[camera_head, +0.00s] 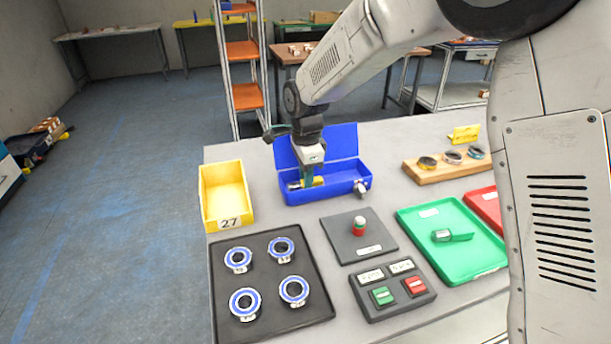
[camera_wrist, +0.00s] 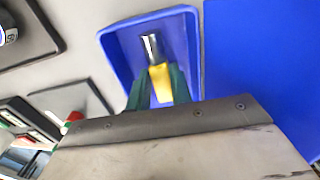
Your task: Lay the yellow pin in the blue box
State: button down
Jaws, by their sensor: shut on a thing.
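The blue box (camera_head: 337,187) stands open on the table with its lid (camera_head: 343,143) raised at the back. My gripper (camera_head: 306,175) points down into the left part of the box. In the wrist view my gripper (camera_wrist: 159,84) has its green fingers shut on the yellow pin (camera_wrist: 161,82). The pin has a yellow body and a shiny metal end (camera_wrist: 151,46), and it lies over the floor of the blue box (camera_wrist: 122,60). I cannot tell whether the pin touches the floor. In the head view the gripper partly hides the pin (camera_head: 318,181).
A yellow bin (camera_head: 204,215) marked 27 stands left of the box. In front are a black tray (camera_head: 262,323) with several blue-and-white rings, a grey pad (camera_head: 345,246) with a red-and-white piece, and a button panel (camera_head: 373,308). A green tray (camera_head: 477,262) lies to the right.

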jog(key=shift+f, duration=0.15)
jog(key=c, duration=1.3)
grip_release()
jog(key=shift+f, duration=0.1)
jog(key=shift+o, duration=0.2)
notch_tip(320, 180, up, 13)
jog(key=shift+f, duration=0.1)
